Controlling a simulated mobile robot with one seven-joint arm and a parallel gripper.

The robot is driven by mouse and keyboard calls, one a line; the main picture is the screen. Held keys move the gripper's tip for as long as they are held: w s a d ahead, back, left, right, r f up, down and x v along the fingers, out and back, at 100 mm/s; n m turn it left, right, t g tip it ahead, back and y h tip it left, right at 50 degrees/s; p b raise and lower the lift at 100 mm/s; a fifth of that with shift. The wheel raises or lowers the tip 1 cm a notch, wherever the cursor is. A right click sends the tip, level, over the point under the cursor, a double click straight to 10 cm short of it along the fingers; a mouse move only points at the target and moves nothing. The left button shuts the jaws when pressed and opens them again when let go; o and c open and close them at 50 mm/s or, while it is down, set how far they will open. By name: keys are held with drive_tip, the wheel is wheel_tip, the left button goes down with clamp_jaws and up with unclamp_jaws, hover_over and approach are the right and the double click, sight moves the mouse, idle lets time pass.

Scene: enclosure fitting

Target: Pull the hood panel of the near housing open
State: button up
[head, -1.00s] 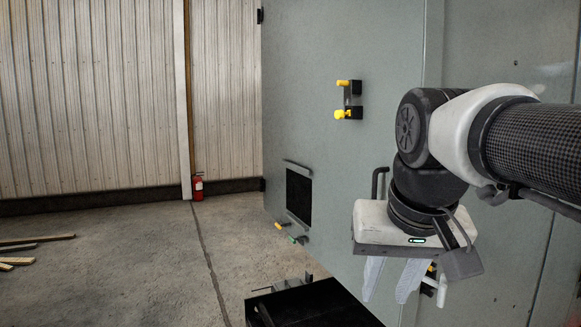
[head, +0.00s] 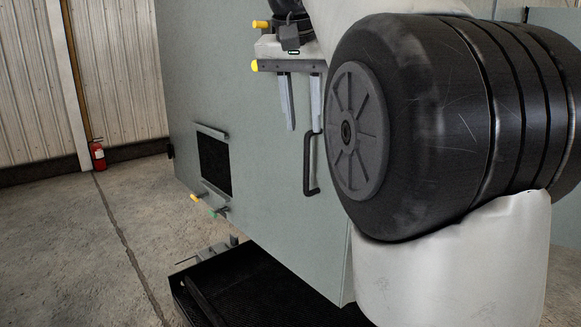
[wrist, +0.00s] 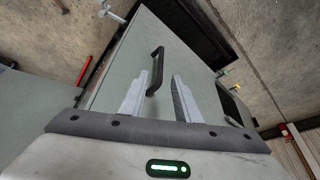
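The near housing is a large grey-green cabinet. Its flat panel (head: 265,170) faces me in the head view and bears a black bar handle (head: 307,165) near its right edge. My gripper (head: 303,128) points down in front of the panel, its two fingers apart and empty, the tips near the top of the handle. In the wrist view my gripper (wrist: 163,78) is open, and the handle (wrist: 158,62) shows between the fingertips, closer to the left finger. I cannot tell how far the handle is beyond the tips. The panel's right edge is partly hidden by my arm.
A dark vent opening (head: 214,163) and small yellow and green knobs (head: 195,198) sit low on the panel. A black tray (head: 225,292) lies below on the floor. A red fire extinguisher (head: 97,155) stands at the back wall. The floor at left is clear.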

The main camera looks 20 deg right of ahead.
sight(306, 158)
drive_tip(key=b+x, duration=0.1)
drive_tip(key=x, duration=1.1)
drive_tip(key=shift+w, duration=0.15)
clamp_jaws()
